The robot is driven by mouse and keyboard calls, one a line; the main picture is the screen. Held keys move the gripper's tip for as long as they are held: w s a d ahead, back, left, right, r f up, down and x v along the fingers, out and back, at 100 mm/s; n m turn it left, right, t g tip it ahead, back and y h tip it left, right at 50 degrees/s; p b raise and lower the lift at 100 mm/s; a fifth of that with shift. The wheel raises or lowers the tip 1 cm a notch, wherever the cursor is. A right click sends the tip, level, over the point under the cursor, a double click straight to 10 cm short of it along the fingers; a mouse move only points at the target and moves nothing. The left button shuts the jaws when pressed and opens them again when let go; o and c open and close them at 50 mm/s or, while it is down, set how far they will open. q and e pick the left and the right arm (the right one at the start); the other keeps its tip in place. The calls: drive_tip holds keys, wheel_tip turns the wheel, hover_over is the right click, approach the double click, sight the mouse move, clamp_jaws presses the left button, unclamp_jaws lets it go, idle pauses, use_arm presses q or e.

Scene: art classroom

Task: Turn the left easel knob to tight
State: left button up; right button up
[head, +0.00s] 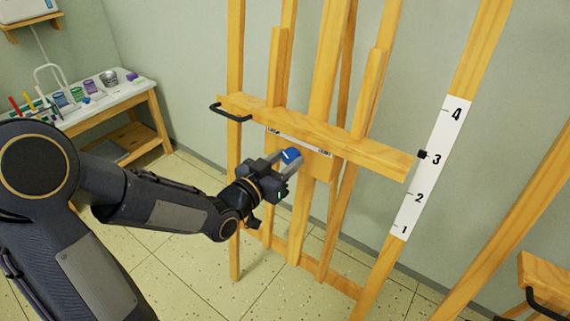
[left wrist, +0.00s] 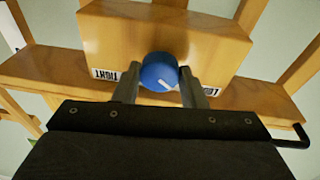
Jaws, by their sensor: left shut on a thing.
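The blue easel knob (head: 291,155) sits on a wooden block below the crossbar of the easel (head: 330,130). In the left wrist view the knob (left wrist: 158,72) shows a white line slanting to the lower right. A TIGHT label (left wrist: 104,75) is to its left there, and a partly hidden label starting with LO (left wrist: 208,90) is to its right. My left gripper (head: 290,161) is shut on the knob, one finger on each side. My right gripper is not in view.
A black handle (head: 230,112) sticks out at the crossbar's left end. A numbered white scale (head: 432,170) with a black pointer is on the right post. A side table (head: 150,92) with paint jars stands at left. Another wooden piece with a black handle (head: 545,300) is at lower right.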

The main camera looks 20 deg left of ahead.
use_arm(q)
drive_tip(key=m+b, duration=0.2)
drive_tip(key=m, duration=0.1)
drive_tip(key=shift+f+h, duration=0.15)
drive_tip(key=shift+h, duration=0.15)
drive_tip(key=shift+a+m+g+b, duration=0.1)
drive_tip(key=shift+m+g+b, duration=0.3)
drive_tip(key=shift+m+b, duration=0.5)
drive_tip(key=shift+m+h+b, duration=0.3)
drive_tip(key=shift+m+b, duration=0.2)
drive_tip(key=shift+m, duration=0.6)
drive_tip(key=m, duration=0.1)
drive_tip(key=m+g+b, duration=0.1)
drive_tip(key=m, duration=0.1)
drive_tip(key=shift+r, duration=0.25)
drive_tip(key=m, duration=0.2)
drive_tip(key=shift+w+r+m, duration=0.1)
drive_tip(key=shift+m, duration=0.3)
drive_tip(key=m+g, duration=0.1)
drive_tip(key=m, duration=0.2)
drive_tip(key=shift+r+m, duration=0.1)
drive_tip(key=shift+m, duration=0.2)
drive_tip(key=m, duration=0.3)
drive_tip(key=shift+r+m+g+y, duration=0.1)
drive_tip(key=shift+m+g+y, duration=0.4)
drive_tip(key=shift+m, duration=1.4)
